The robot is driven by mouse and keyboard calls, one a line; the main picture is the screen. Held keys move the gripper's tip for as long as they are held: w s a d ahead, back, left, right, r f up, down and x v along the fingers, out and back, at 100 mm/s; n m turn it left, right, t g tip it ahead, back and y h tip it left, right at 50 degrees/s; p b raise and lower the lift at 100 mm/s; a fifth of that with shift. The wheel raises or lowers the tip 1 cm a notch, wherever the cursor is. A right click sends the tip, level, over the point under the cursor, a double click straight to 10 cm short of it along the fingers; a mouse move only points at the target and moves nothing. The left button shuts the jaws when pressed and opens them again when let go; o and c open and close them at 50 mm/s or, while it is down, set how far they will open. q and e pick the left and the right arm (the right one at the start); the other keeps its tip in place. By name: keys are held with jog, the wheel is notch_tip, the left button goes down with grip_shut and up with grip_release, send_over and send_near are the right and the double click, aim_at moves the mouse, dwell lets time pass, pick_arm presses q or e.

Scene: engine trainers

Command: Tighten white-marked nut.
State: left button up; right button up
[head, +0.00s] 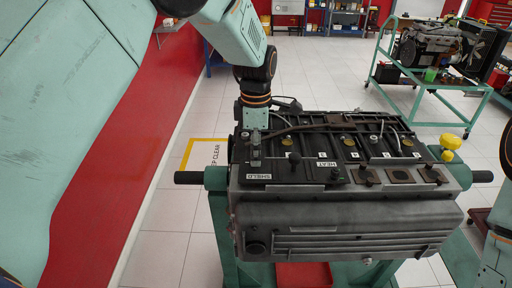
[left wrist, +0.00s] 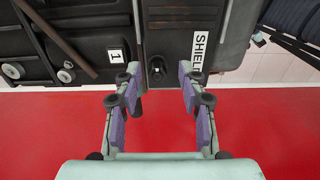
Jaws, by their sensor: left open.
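In the left wrist view, a dark nut with a small white mark (left wrist: 157,70) sits on the black engine cover, beside the white SHIELD label (left wrist: 199,46). My left gripper (left wrist: 159,82) is open, with its purple-padded fingers on either side of the nut in that view. Whether the pads touch it, I cannot tell. In the head view, my left gripper (head: 255,152) points down over the left end of the engine (head: 345,215), just behind the SHIELD label (head: 258,177). I cannot make out the marked nut there. My right gripper is not in view.
The engine hangs in a green stand (head: 219,235) with dark bars at both sides. A yellow knob (head: 450,141) stands at its right. Hoses and a HEAT label (head: 327,164) are on top. A trolley (head: 425,88) with another engine is behind right. A red wall strip runs left.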

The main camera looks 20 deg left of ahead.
pick_arm(q)
jog(key=shift+a, duration=0.15)
jog(key=shift+w+a+f, duration=0.1)
jog(key=shift+a, duration=0.05)
jog(key=shift+c, duration=1.1)
grip_shut()
